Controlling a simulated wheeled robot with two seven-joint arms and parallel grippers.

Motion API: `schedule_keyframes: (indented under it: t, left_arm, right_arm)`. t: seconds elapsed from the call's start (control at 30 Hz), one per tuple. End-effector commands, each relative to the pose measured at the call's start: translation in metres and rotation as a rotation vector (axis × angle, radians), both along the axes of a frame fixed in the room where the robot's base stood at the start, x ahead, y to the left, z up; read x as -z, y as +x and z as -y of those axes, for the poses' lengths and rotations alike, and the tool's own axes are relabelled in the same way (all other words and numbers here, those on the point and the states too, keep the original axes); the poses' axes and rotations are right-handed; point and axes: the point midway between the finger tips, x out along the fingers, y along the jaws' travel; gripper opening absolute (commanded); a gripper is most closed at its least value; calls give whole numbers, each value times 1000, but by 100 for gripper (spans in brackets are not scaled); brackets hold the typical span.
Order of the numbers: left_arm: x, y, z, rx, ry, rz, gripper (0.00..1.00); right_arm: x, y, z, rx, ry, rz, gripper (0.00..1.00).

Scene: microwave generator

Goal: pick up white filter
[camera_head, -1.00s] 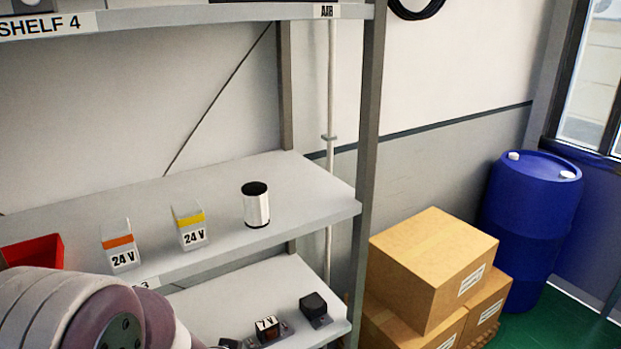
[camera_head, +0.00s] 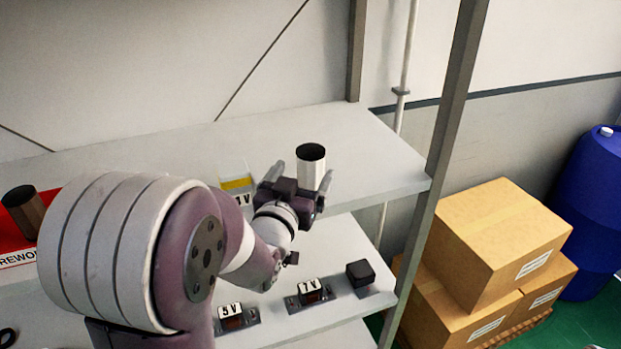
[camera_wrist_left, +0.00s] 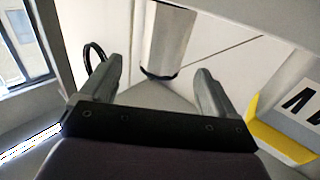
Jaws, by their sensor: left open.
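The white filter (camera_head: 311,172) is a shiny white cylinder with a black top, standing upright on the upper grey shelf. My left gripper (camera_head: 302,177) is open in front of it, with one finger on each side in the picture. In the left wrist view the filter (camera_wrist_left: 168,40) shows between and beyond the two open fingertips of the left gripper (camera_wrist_left: 158,70), with a dark ring at its lower end. The gripper body hides its lower part in the head view. I cannot tell whether a finger touches it. My right gripper is not in view.
A yellow-banded block (camera_head: 236,182) stands left of the gripper, partly hidden; its yellow part (camera_wrist_left: 282,142) shows in the wrist view. A red bin (camera_head: 50,210) with a dark-topped brown cylinder (camera_head: 24,212) is at far left. A shelf post (camera_head: 452,130) rises at right.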

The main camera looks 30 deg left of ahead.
Motion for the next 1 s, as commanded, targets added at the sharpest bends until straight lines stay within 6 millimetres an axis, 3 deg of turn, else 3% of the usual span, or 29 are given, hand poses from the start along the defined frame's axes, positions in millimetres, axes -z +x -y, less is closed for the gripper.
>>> schedule_keyframes:
  t: [0.3,0.57,0.73,1.0]
  left_arm:
    - [-6,48,-10,0,-2,-3,90]
    - [-4,52,-11,0,0,-1,90]
    - [-4,52,-11,0,0,-1,35]
    - [-4,52,-11,0,-1,-3,32]
  right_arm:
    - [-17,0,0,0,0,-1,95]
    - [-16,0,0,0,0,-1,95]
    - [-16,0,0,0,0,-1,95]
    - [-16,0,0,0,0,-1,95]
